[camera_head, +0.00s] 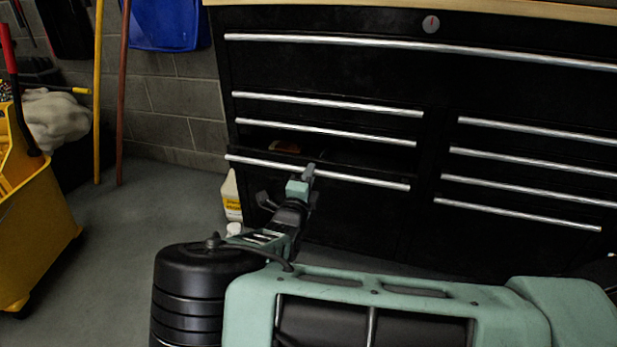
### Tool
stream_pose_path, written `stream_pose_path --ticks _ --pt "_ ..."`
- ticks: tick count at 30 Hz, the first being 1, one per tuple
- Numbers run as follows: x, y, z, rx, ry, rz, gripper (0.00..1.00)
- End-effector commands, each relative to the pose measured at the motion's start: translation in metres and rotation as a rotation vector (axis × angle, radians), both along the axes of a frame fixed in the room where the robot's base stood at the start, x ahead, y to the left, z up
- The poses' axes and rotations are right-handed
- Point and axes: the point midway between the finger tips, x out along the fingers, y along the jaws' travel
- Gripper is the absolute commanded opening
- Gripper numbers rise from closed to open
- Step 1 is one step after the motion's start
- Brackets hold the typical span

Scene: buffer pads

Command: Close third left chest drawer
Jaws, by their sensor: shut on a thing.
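The black tool chest (500,85) has silver bar handles in a left and a right column. The third left drawer (250,160) is the lowest one with a handle in the left column. It stands partly open, with a dark gap above its handle and a small orange-brown item (285,148) inside. My gripper (309,171) is at the middle of this drawer's silver handle (365,180) and is shut on it. The fingertips are small, and the gripper hides part of the handle.
The other drawers, including the wide top drawer (400,44), look shut. A yellow mop bucket (35,220) stands at the left, with poles against the block wall. A whitish jug (231,197) stands on the floor beside the chest. The grey floor (130,240) between is clear.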

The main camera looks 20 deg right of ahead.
Motion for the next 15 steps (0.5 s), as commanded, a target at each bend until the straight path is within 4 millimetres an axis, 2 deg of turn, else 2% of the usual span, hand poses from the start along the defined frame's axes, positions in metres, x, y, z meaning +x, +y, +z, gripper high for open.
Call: stream_pose_path --ticks 6,9,15 --pt "0.044 -0.033 0.003 0.001 0.001 -0.002 0.00" --pt "0.059 -0.043 0.001 0.001 0.002 -0.001 0.00" --pt "0.070 -0.050 0.000 0.001 0.002 0.002 0.00"
